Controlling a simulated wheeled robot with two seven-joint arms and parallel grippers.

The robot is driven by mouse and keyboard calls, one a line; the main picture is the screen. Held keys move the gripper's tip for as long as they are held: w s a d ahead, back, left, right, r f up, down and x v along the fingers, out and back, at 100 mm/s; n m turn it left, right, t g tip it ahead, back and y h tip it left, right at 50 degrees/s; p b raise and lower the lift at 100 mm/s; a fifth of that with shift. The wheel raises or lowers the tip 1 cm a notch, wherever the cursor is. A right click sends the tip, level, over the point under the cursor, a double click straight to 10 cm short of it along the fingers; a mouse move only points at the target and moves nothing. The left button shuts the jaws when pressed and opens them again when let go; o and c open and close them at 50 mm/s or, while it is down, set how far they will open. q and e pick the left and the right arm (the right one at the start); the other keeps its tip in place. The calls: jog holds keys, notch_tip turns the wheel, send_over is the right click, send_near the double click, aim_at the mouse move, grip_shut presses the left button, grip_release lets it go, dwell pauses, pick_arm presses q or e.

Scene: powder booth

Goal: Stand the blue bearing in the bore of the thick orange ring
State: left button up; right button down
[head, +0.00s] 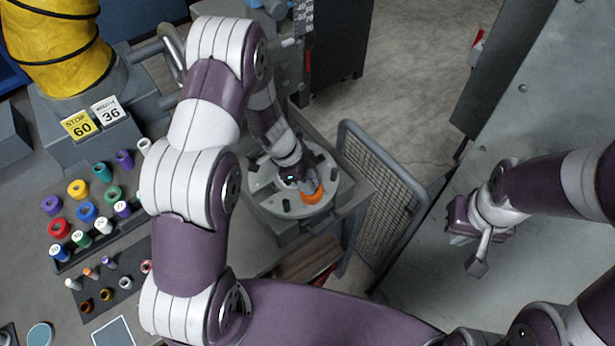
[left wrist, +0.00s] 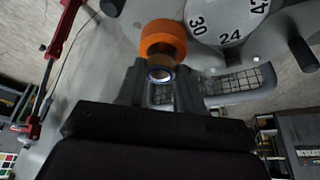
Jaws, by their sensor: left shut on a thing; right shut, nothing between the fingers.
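The thick orange ring (head: 313,196) sits on the round grey slotted table in the head view. It also shows at the top of the left wrist view (left wrist: 163,38). My left gripper (head: 303,183) is at this ring, shut on the blue bearing (left wrist: 160,74). In the left wrist view the bearing is a small blue-rimmed ring with a pale middle, between the fingertips just below the orange ring. I cannot tell whether they touch. The fingers hide the bearing in the head view. My right gripper (head: 478,262) is shut and empty, far right of the round table.
A rack of coloured rings and cylinders (head: 87,211) and a dark tray of small parts (head: 104,297) lie at left. A mesh panel (head: 385,212) stands right of the round table (head: 264,206). A numbered white dial (left wrist: 228,22) is beside the orange ring.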

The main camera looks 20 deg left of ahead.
pick_arm(q)
jog(key=shift+w+f, duration=0.2)
jog(key=shift+s+f, duration=0.15)
jog(key=shift+f, duration=0.1)
jog(key=shift+f+b, duration=0.25)
jog(key=shift+b, duration=0.05)
jog(key=o, duration=1.1)
jog(key=shift+o, duration=0.2)
jog(key=v, duration=0.7)
jog(key=shift+r+p, duration=0.3)
jog(key=shift+p, duration=0.05)
